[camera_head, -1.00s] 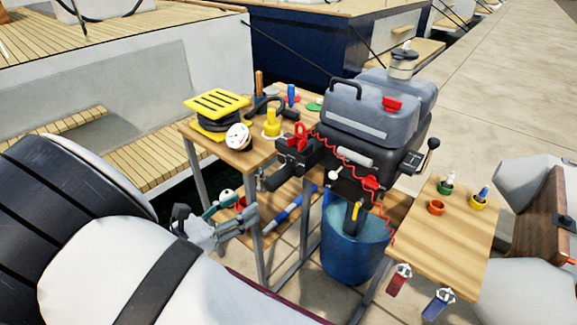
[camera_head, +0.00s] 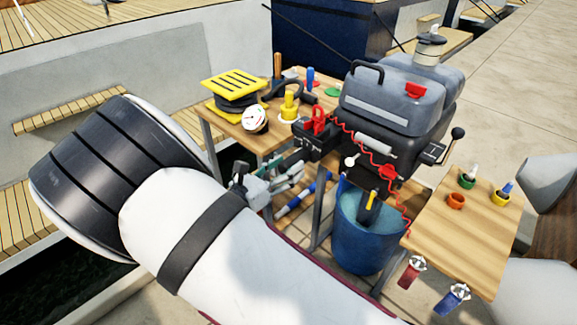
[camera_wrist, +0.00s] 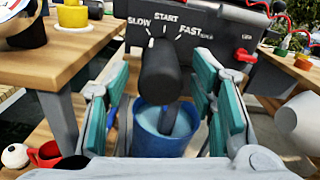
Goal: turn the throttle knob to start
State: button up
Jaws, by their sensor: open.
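The throttle knob (camera_wrist: 158,75) is a black cylinder that points toward me in the wrist view. The dial behind it reads SLOW, START and FAST, with white tick marks. A small pale mark shows near the knob's upper left, but I cannot tell surely which word it lines up with. My gripper (camera_wrist: 163,98) is open, its teal-padded fingers on either side of the knob, with gaps visible. In the head view my gripper (camera_head: 287,174) is at the front of the motor (camera_head: 392,110), where the knob is mostly hidden by the fingers.
A blue bucket (camera_head: 362,245) stands below the motor. A wooden table (camera_head: 228,132) with a yellow-topped stack and tools is to the left. A wooden side shelf (camera_head: 470,240) with small coloured cups is to the right. A red coiled cord (camera_head: 360,140) hangs from the motor.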

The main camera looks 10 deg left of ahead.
jog(key=shift+w+d, duration=0.45)
jog(key=shift+w, duration=0.1)
jog(key=c, duration=1.1)
jog(key=shift+c, duration=0.2)
jog(key=shift+m, duration=0.3)
jog(key=m, duration=0.3)
jog(key=shift+m, duration=0.3)
jog(key=shift+m+b, duration=0.3)
jog(key=shift+m, duration=1.5)
